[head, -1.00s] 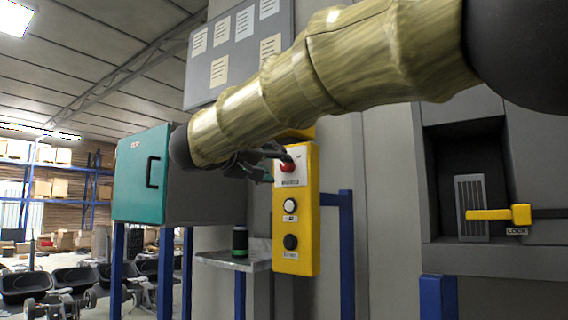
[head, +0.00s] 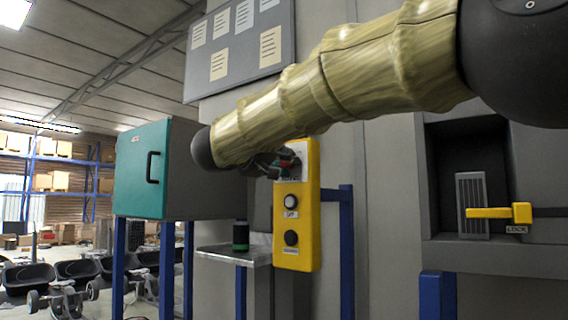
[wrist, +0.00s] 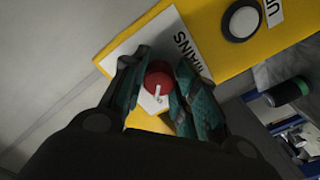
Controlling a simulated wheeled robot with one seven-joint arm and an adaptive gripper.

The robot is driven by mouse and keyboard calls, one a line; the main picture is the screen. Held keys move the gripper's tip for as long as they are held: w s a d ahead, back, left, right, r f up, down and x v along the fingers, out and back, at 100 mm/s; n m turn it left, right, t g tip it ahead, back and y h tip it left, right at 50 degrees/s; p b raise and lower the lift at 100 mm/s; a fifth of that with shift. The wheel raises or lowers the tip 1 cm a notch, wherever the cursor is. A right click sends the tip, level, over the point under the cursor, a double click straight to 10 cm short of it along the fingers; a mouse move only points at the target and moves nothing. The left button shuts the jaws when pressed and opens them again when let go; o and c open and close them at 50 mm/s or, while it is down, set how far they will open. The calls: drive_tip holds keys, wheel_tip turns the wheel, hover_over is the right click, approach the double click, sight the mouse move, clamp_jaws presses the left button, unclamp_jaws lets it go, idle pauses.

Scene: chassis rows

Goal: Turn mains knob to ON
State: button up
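The mains knob (wrist: 158,82) is a red round knob with a white mark, on a white plate lettered MAINS, in the wrist view. The plate is on a yellow control box (head: 310,235), upright in the head view. My gripper (wrist: 160,88) has its teal-padded fingers on either side of the knob, with small gaps visible; I cannot tell whether they touch it. In the head view my gripper (head: 272,165) is at the upper part of the box and mostly covers the knob.
Below on the box are a white button (head: 291,202) and a black button (head: 291,238). A dark canister (head: 240,237) stands on a small shelf at left. A teal-doored cabinet (head: 140,175) is further left. A yellow lock lever (head: 500,212) sits in a recess at right.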

drive_tip(key=shift+m, duration=0.4)
drive_tip(key=m, duration=0.3)
drive_tip(key=shift+m+p, duration=0.4)
drive_tip(key=m+b, duration=0.1)
drive_tip(key=m, duration=0.3)
drive_tip(key=shift+a+f+m, duration=0.1)
drive_tip(key=shift+m, duration=0.2)
drive_tip(key=m+b, duration=0.2)
drive_tip(key=m, duration=0.4)
drive_tip(key=shift+w+b, duration=0.1)
drive_tip(key=shift+b, duration=0.25)
drive_tip(key=shift+a+m+b, duration=0.1)
drive_tip(key=shift+m+b, duration=0.6)
drive_tip(key=shift+m, duration=0.6)
drive_tip(key=o, duration=1)
